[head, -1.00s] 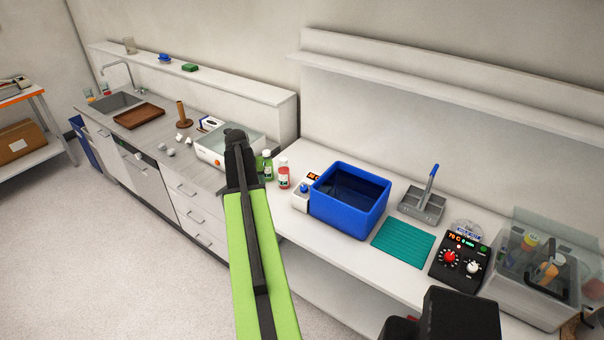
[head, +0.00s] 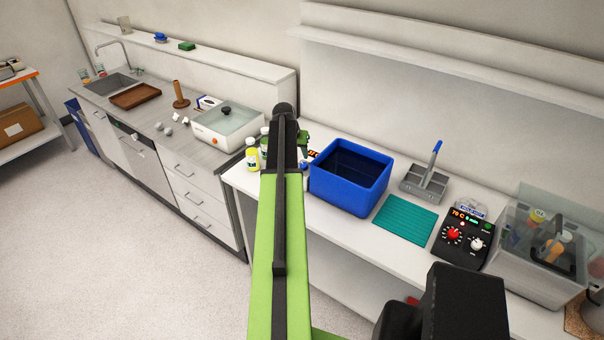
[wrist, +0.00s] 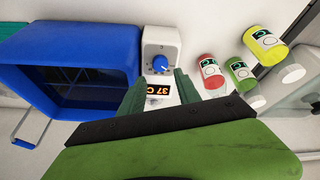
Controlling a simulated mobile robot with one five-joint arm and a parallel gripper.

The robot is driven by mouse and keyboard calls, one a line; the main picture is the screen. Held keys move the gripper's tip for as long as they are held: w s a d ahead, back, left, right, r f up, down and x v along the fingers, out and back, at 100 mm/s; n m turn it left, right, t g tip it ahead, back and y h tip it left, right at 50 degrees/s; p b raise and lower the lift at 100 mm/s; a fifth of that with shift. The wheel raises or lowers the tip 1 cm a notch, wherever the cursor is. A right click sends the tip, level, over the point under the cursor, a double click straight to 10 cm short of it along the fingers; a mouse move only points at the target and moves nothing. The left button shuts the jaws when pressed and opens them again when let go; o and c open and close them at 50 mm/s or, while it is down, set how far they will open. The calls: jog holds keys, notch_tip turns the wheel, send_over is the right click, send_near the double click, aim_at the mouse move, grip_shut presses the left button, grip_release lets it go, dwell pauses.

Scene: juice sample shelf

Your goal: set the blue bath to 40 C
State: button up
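The blue bath (head: 350,178) stands on the white counter, and it also fills the left of the wrist view (wrist: 70,55). Its white control box (wrist: 150,45) has a blue knob (wrist: 160,64) and an orange display (wrist: 158,88) that reads 37 C, upside down in the wrist view. In the head view my arm hides most of this box. My gripper (wrist: 161,76) is open and empty. Its two green fingers flank the display, with the tips pointing toward the knob. I cannot tell whether they touch the box.
Red (wrist: 207,70), green (wrist: 237,72) and yellow (wrist: 264,45) capped bottles stand close beside the control box. A black controller (head: 464,238) showing 70 C and a teal mat (head: 405,220) lie to the right. A grey caddy (head: 424,184) stands behind the mat.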

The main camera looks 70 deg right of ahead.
aim_at(303, 165)
jog(key=b+x, duration=0.6)
jog(key=x, duration=0.3)
jog(key=shift+b, duration=0.3)
jog(key=shift+r, duration=0.1)
grip_shut()
